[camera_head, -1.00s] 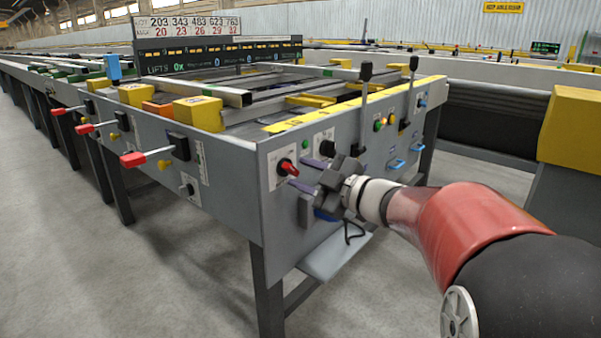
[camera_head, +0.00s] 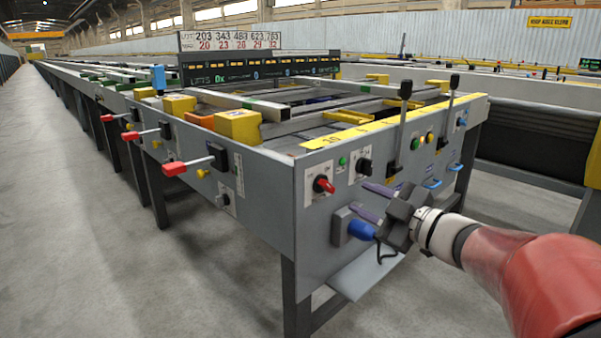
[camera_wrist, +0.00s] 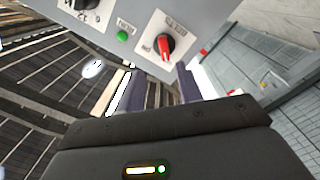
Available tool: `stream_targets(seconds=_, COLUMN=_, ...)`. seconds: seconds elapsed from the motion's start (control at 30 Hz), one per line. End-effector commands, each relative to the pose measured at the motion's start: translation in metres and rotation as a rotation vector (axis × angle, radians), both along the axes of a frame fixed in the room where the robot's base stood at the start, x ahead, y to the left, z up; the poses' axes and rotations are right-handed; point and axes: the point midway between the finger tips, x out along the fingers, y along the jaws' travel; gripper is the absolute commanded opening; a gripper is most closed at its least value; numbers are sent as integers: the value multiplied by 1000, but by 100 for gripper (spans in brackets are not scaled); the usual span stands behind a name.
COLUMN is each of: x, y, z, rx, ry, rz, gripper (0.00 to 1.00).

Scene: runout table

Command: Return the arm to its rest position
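My gripper (camera_head: 357,196) is in front of the grey end panel (camera_head: 318,238) of the runout table, just below the knobs. Its two purple-grey fingers are apart with nothing between them. It also shows open in the wrist view (camera_wrist: 159,75). My red and white arm reaches in from the lower right, still extended toward the panel. A red knob (camera_head: 324,184) sits up and left of the fingers and appears beyond them in the wrist view (camera_wrist: 166,46). I see no contact between fingers and panel.
A black knob (camera_head: 364,166), a green button (camera_head: 342,160), a blue plug (camera_head: 361,230) with cable and tall black levers (camera_head: 401,115) line the panel. Red-handled levers (camera_head: 188,165) stick out from the left side. The left aisle floor (camera_head: 90,240) is clear.

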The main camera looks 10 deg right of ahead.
Motion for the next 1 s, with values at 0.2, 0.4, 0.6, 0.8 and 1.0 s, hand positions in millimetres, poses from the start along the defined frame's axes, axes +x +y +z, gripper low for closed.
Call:
stream_targets(seconds=0.2, x=7, y=-19, z=46, rx=65, ry=20, rz=-326, gripper=35)
stream_targets(seconds=0.4, x=-23, y=-43, z=53, rx=209, ry=214, rz=-690, gripper=35)
stream_targets(seconds=0.6, x=-90, y=-29, z=16, rx=348, ry=584, rz=-912, gripper=35)
stream_targets(seconds=0.8, x=-170, y=18, z=-26, rx=406, ry=990, rz=-962, gripper=35)
stream_targets(seconds=1.0, x=-215, y=48, z=-43, rx=406, ry=1205, rz=-940, gripper=35)
